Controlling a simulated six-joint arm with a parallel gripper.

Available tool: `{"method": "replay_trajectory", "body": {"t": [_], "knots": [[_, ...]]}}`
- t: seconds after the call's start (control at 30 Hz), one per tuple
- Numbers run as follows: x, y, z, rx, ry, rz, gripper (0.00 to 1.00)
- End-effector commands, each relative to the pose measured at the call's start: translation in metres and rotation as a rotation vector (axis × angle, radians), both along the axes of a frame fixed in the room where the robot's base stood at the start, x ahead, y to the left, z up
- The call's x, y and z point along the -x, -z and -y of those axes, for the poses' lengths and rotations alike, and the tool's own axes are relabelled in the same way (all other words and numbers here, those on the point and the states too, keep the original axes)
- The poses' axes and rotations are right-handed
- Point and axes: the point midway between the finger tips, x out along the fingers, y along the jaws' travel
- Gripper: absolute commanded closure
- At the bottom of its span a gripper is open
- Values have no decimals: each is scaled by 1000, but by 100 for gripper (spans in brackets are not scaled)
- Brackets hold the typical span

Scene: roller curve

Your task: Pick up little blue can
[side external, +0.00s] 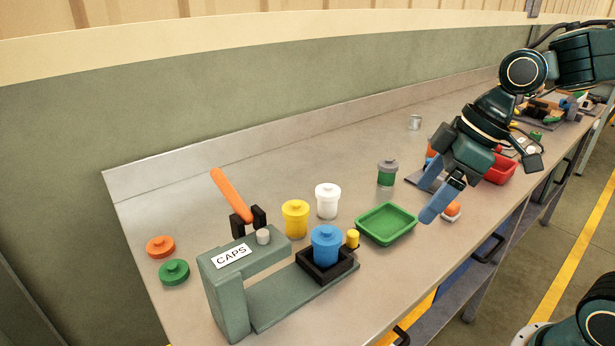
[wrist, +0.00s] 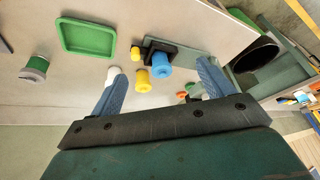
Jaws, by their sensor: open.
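The blue can (side external: 326,246) has a knobbed lid and stands upright in a black square holder (side external: 313,272) on the grey-green CAPS press (side external: 228,290). In the wrist view the blue can (wrist: 160,68) appears between my two fingers, with the black holder (wrist: 174,52) beside it. My gripper (side external: 432,203) hangs to the right of the can, beyond the green tray and well apart from it. Its two blue fingers are spread, with nothing between them; they also show in the wrist view (wrist: 162,75). The bottom of the can is hidden by the holder.
A yellow can (side external: 295,218), a white can (side external: 327,201) and a small yellow cylinder (side external: 352,239) stand close to the blue can. The press's orange lever (side external: 231,195) rises behind. A green tray (side external: 388,223) lies between can and gripper. A grey-green can (side external: 387,172) stands farther back.

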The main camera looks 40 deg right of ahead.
Motion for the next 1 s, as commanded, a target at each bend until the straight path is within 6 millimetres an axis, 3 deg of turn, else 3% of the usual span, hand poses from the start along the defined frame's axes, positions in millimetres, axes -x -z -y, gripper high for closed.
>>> {"method": "replay_trajectory", "body": {"t": [0.5,1.0], "knots": [[-70,39,-23,-186,-426,17,20],[-118,84,-27,-457,-739,172,20]]}}
